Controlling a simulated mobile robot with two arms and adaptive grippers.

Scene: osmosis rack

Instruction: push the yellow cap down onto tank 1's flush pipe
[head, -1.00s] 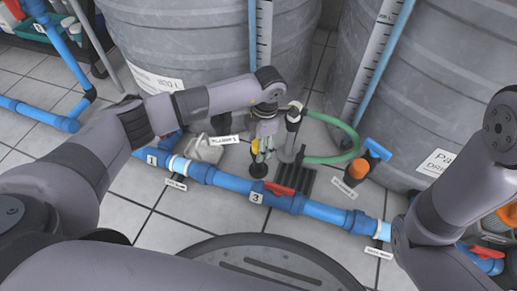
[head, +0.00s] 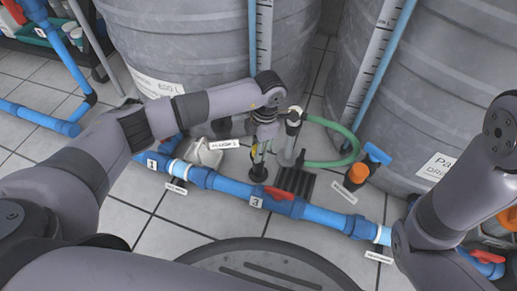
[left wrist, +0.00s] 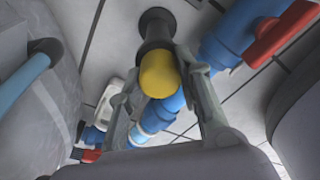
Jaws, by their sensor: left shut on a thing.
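The yellow cap (left wrist: 160,76) is between the two fingers of my left gripper (left wrist: 162,84) in the left wrist view. The gripper is shut on it. A dark upright pipe (left wrist: 155,32), which looks like the flush pipe, runs from the cap toward the floor. The cap lines up with its upper end; I cannot tell how far down it sits. In the head view my left gripper (head: 262,150) points down over the pipe's black foot (head: 257,174), and its fingers mostly hide the cap. My right gripper is not in view.
A blue pipe line (head: 320,215) with red valve handles (head: 291,195) crosses in front. A green hose (head: 340,158) curves close by on the right. Large grey tanks (head: 200,50) stand behind. An orange-capped fitting (head: 357,173) stands at right.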

